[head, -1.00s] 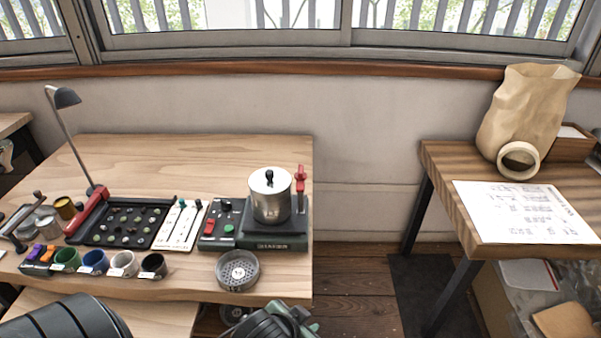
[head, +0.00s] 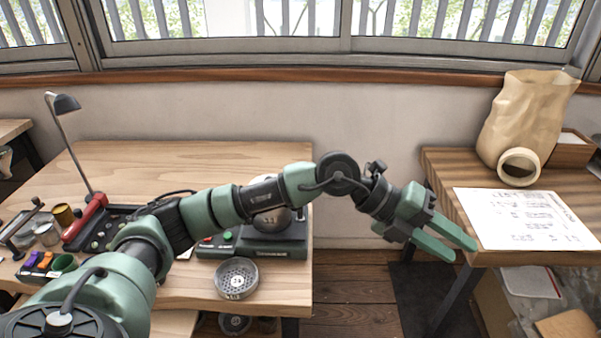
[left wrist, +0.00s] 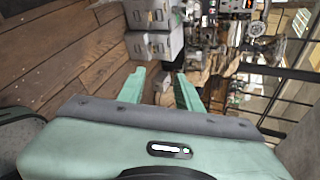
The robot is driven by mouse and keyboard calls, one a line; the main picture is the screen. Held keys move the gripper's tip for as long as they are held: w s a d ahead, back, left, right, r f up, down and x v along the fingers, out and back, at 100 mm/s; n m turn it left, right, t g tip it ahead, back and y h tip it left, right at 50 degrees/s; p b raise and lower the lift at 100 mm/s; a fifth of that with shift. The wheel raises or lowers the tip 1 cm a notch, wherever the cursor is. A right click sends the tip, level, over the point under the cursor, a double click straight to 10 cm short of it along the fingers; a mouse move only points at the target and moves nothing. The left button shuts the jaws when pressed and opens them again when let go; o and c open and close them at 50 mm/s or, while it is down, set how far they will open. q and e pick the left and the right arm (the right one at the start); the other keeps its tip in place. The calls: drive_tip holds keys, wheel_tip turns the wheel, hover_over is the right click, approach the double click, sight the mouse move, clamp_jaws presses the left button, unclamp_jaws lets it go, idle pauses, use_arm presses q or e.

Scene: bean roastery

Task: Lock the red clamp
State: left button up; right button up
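The red-handled clamp stood upright at the right of the metal pot a second ago. It is now hidden behind my left arm in the head view. The pot (head: 272,221) is mostly covered by the same arm. It sits on a dark green station base (head: 270,250). My left gripper (head: 461,249) reaches right, past the roasting table, over the gap beside the right-hand table. Its fingers are apart and empty. The left wrist view shows the two green fingers (left wrist: 160,92) with a clear gap between them. My right gripper is not in view.
A sieve-like round tray (head: 236,278) lies at the table's front edge. A lamp (head: 66,104) and small cups stand at the left. The right-hand table holds a paper bag (head: 525,120) and a printed sheet (head: 522,216). The back of the roasting table is clear.

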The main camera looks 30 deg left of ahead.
use_arm(q)
drive_tip(key=w+a+r+n+t+y, duration=0.1)
drive_tip(key=w+a+n+y, duration=0.4)
drive_tip(key=a, duration=1.2)
drive_tip(key=w+a+r+n+y, duration=0.1)
drive_tip(key=a+y, duration=0.9)
drive_tip(key=a, duration=0.8)
drive_tip(key=x, duration=0.3)
drive_tip(key=p+x, duration=0.1)
drive_tip(key=x, duration=0.3)
drive_tip(key=shift+w+d, duration=0.15)
drive_tip(key=shift+d, duration=0.05)
